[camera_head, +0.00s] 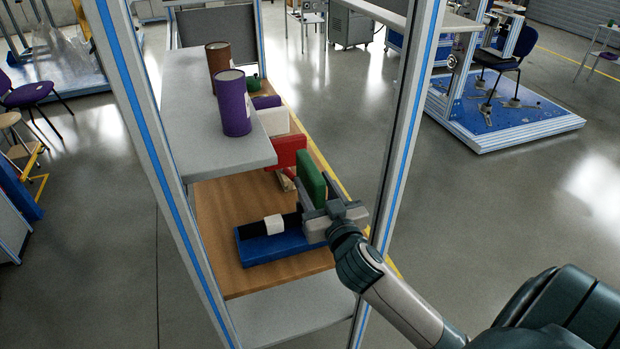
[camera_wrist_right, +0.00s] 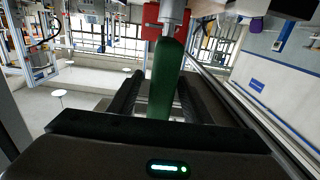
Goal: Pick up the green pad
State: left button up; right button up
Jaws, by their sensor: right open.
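The green pad (camera_head: 311,178) stands upright on the wooden shelf (camera_head: 226,203), at the near end of a row of coloured things. My right gripper (camera_head: 318,208) is at the pad's near end, and its body hides the pad's lower part in the head view. In the right wrist view the green pad (camera_wrist_right: 165,78) stands between the two dark fingers (camera_wrist_right: 158,95) of my open right gripper. I cannot tell whether either finger touches it. My left gripper is not in view.
A red block (camera_head: 287,151) and a white block (camera_head: 273,121) stand behind the pad. A blue holder (camera_head: 275,250) with a black and white roll lies left of my gripper. A grey upper shelf (camera_head: 190,115) bears a purple can (camera_head: 233,103). Frame posts (camera_head: 398,150) flank the shelf.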

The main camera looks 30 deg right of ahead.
jog(key=shift+p+x, duration=0.5)
jog(key=shift+x, duration=1)
grip_shut()
